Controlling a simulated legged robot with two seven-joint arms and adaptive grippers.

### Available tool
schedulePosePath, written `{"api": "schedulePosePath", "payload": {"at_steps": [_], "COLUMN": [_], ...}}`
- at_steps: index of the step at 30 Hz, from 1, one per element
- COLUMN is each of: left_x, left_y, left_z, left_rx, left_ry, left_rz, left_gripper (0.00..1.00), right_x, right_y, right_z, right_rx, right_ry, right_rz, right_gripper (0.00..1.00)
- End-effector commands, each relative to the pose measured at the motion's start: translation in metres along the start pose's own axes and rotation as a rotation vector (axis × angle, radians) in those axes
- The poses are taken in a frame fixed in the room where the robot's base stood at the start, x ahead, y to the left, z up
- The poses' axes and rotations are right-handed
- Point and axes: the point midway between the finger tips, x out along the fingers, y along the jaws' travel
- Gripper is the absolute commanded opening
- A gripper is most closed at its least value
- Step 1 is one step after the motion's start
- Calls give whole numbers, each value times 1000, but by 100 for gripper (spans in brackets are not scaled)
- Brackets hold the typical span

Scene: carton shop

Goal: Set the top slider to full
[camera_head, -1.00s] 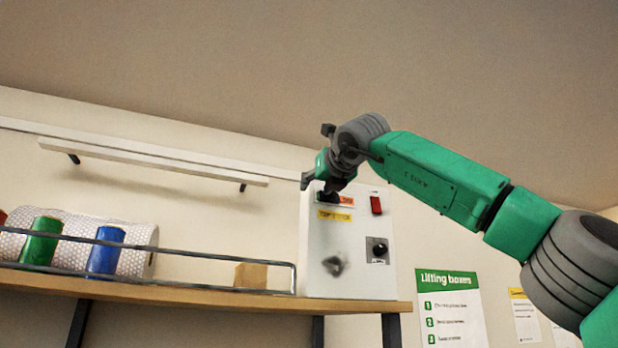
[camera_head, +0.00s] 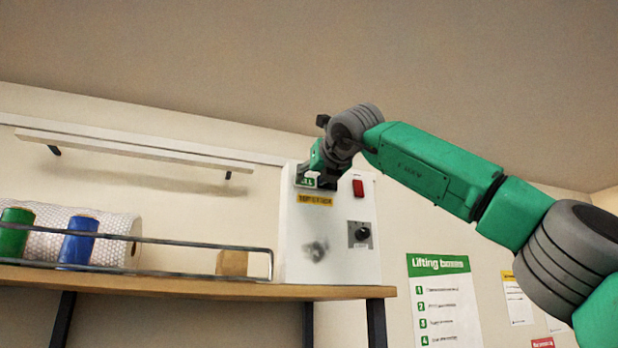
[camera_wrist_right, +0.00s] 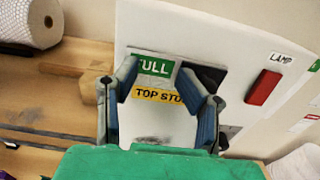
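The top slider (camera_wrist_right: 199,75) is a black piece on the upper front of a white control box (camera_head: 290,235). In the right wrist view it sits at the right, beside an uncovered green label reading "ULL" (camera_wrist_right: 154,67), its first letter hidden. A yellow label starting "TOP STO" (camera_wrist_right: 158,97) is just below. My right gripper (camera_head: 318,172) is at the slider's height in the head view. In the right wrist view its fingers (camera_wrist_right: 170,88) are apart with nothing between them; the right finger overlaps the slider, contact unclear. My left gripper is not in view.
A red switch (camera_head: 358,187) labelled LAMP and a dark knob (camera_head: 359,235) are on the box's right side. The wooden shelf (camera_head: 200,284) has a metal rail, a small brown block (camera_head: 232,263), and green (camera_head: 14,233) and blue (camera_head: 78,243) rolls.

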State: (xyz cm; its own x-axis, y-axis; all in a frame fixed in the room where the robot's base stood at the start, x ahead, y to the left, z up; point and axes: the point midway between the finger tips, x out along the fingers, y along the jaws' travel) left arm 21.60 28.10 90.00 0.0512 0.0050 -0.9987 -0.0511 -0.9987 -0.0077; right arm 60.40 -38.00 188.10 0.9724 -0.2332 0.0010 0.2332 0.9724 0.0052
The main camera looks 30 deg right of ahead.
Motion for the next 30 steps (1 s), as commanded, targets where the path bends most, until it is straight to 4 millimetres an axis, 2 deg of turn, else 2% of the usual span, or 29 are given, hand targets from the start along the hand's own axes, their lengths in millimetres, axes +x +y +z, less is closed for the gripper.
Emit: {"api": "schedulePosePath", "payload": {"at_steps": [4,7,15,21,30], "left_x": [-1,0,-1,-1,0], "left_y": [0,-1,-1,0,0], "left_z": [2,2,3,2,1], "left_rx": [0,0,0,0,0], "left_ry": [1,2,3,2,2], "left_rz": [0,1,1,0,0], "left_gripper": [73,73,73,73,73], "right_x": [-5,-17,-76,-106,-119], "right_y": [5,7,4,1,2], "right_z": [1,2,2,0,-1], "right_rx": [-3,-6,-5,-1,-1], "right_ry": [2,0,-4,0,2], "right_rz": [-3,-2,-2,-3,-3], "right_gripper": [39,39,39,39,39]}}
